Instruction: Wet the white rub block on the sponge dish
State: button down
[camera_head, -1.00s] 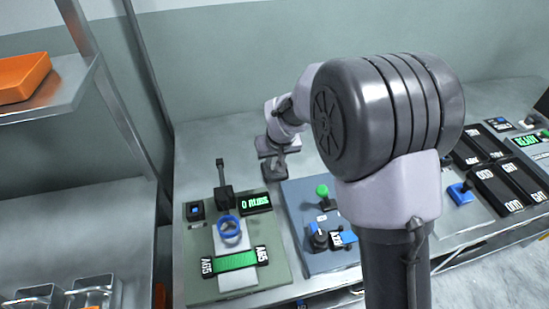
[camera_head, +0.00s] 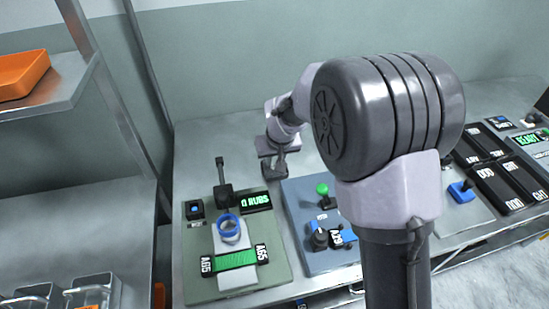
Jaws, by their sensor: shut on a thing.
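My gripper (camera_head: 279,168) points down at the back of the bench, behind and right of the green rub panel. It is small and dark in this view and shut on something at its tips. The held piece is too small and shaded to make out clearly; no white rub block shows loose elsewhere. The sponge dish cannot be told apart at the gripper; my gripper may hide it. Whether the held piece touches anything below cannot be seen.
The green panel (camera_head: 205,285) carries a blue ring (camera_head: 229,226), a green webbing strip (camera_head: 235,260), an upright dark lever (camera_head: 222,180) and a display (camera_head: 256,202) reading 0 RUBS. A blue-grey panel (camera_head: 300,220) with knobs stands right. An orange tray (camera_head: 22,72) sits on the left shelf.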

dwell(0.4)
notch_tip(320, 180, up, 7)
jog(key=p, duration=0.5)
jog(key=shift+f, duration=0.1)
dwell(0.4)
